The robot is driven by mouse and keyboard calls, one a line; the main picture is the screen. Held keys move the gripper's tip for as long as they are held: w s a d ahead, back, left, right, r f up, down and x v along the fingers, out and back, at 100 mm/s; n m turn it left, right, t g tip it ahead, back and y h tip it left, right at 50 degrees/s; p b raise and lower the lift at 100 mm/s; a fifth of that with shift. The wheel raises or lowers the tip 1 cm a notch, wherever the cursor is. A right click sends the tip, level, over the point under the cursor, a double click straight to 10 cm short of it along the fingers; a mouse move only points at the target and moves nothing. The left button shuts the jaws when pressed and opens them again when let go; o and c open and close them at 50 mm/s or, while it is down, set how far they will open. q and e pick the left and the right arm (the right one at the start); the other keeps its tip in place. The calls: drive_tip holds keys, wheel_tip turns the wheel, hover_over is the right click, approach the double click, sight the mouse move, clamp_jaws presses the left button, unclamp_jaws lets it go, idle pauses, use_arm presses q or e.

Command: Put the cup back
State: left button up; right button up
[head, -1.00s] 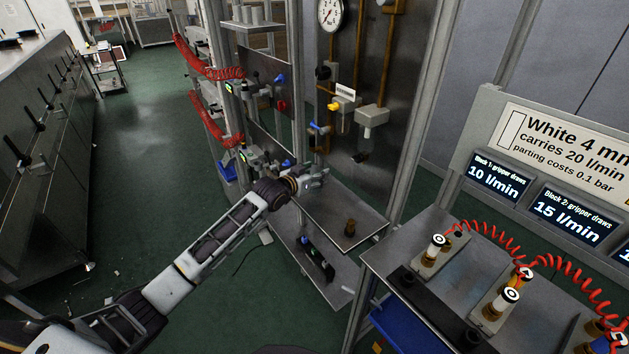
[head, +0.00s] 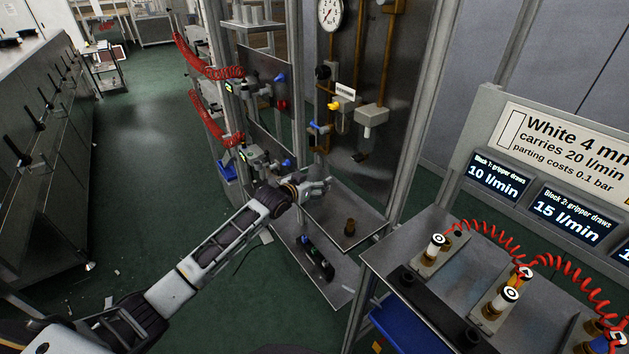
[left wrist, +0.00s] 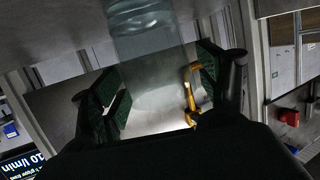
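A clear, see-through cup (left wrist: 150,50) shows in the left wrist view, between the two dark green finger pads of my left gripper (left wrist: 163,88). The pads lie close against its sides, and its lower edge is faint. In the head view my left gripper (head: 318,188) is at the front of the steel panel, above the metal shelf; the cup is too small and clear to make out there. A grey block (head: 371,115) and a unit with a yellow knob (head: 336,106) are mounted on the panel above and right of the gripper. My right gripper is not in view.
A dark device (head: 318,258) lies on the lower shelf. Red coiled hoses (head: 212,72) hang left of the panel. A bench with gripper blocks (head: 434,248) stands at right.

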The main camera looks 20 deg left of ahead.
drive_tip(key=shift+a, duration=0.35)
use_arm(q)
drive_tip(key=shift+r, duration=0.15)
drive_tip(key=shift+v, duration=6)
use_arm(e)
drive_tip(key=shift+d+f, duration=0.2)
use_arm(q)
drive_tip(key=shift+d, duration=0.1)
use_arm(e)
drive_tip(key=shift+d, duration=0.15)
